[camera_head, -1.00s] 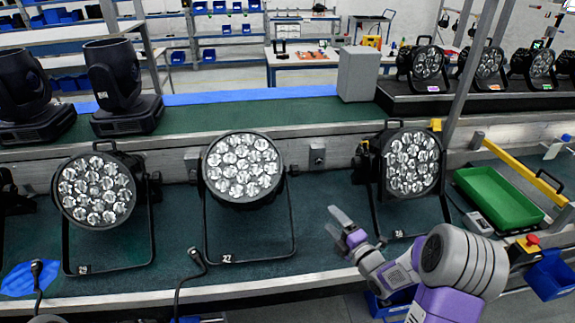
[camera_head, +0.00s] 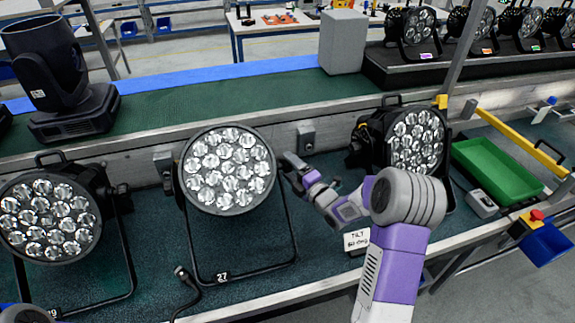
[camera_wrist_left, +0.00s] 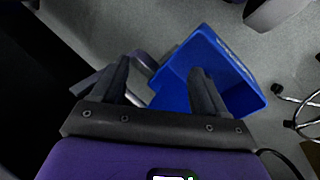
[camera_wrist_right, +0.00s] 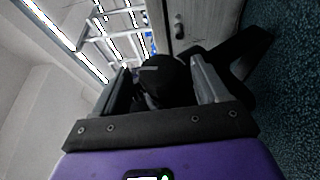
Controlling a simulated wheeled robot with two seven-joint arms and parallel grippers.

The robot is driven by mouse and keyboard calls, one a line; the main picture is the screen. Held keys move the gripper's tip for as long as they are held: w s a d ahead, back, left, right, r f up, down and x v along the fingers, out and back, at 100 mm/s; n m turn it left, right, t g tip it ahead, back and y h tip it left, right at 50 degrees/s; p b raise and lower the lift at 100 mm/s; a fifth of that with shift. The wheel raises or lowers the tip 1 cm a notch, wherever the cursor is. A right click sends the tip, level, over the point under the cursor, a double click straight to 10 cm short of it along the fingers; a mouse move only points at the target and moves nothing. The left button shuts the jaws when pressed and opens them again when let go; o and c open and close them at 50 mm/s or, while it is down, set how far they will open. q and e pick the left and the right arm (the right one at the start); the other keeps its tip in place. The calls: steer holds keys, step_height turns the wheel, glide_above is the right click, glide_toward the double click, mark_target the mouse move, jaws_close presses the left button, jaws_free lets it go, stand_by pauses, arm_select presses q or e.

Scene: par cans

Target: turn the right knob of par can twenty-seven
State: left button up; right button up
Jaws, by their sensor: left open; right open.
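Par can twenty-seven (camera_head: 227,170) stands on the green bench in the head view, its lens cluster facing me and the label 27 on its stand. My right gripper (camera_head: 288,166) is beside its right side, at about the height of the pivot. The right knob is hidden behind the fingers in the head view. In the right wrist view a black rounded part, seemingly the knob (camera_wrist_right: 168,78), lies between the open fingers of my right gripper (camera_wrist_right: 160,80); contact cannot be told. My left gripper (camera_wrist_left: 160,78) is open and empty in the left wrist view.
Another par can (camera_head: 405,140) stands to the right, close to my right arm, and one (camera_head: 50,215) to the left. A tilt card (camera_head: 357,240) stands near the front edge. A cable (camera_head: 187,285) lies before the stand. A blue bin (camera_wrist_left: 212,75) is below my left gripper.

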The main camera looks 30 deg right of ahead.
steer(key=shift+w+a, duration=0.1)
steer(key=shift+w, duration=0.65)
steer(key=c, duration=1)
steer(key=shift+r, duration=0.1)
